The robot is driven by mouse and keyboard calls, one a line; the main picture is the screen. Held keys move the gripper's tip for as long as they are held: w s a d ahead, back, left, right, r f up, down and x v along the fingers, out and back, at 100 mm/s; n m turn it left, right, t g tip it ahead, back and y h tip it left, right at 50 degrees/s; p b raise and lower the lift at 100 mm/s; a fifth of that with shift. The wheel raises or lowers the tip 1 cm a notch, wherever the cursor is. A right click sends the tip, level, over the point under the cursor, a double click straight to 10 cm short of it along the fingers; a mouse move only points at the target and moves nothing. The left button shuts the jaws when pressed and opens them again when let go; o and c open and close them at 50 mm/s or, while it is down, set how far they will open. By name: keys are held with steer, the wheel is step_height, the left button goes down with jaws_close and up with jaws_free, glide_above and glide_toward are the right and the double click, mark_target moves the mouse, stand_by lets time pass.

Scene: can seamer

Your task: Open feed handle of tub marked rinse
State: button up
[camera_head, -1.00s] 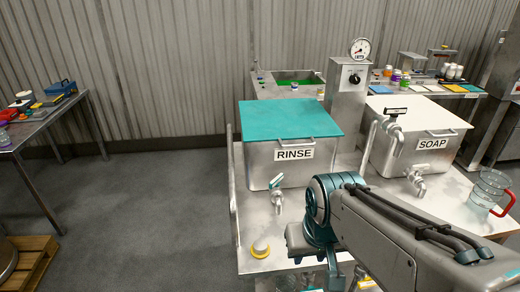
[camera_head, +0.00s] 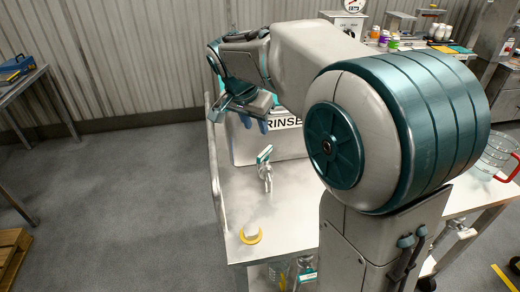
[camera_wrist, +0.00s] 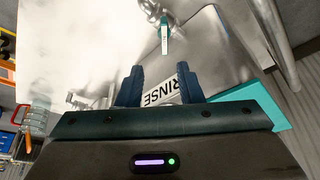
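The tub marked RINSE (camera_head: 248,150) stands on the steel table, mostly hidden behind my arm. Its label (camera_head: 284,123) is partly covered; part of it shows upside down in the wrist view (camera_wrist: 162,92). The feed handle (camera_head: 264,154) is a small teal-topped lever on the tap (camera_head: 266,177) at the tub's front. In the wrist view the feed handle (camera_wrist: 164,38) lies beyond my fingertips, roughly centred between them. My gripper (camera_head: 255,125) is above the tap, in front of the tub, apart from the handle. Its two blue fingers (camera_wrist: 160,78) are open and empty.
A clear jug with a red handle (camera_head: 499,154) stands at right. A rail runs along the table's left edge.

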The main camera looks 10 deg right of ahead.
mark_target(265, 152)
steer(key=x, duration=0.9)
steer(key=w+x, duration=0.1)
steer(key=x, duration=0.4)
steer(key=shift+a+r+b, duration=0.1)
steer(key=shift+b, duration=0.3)
jaws_close()
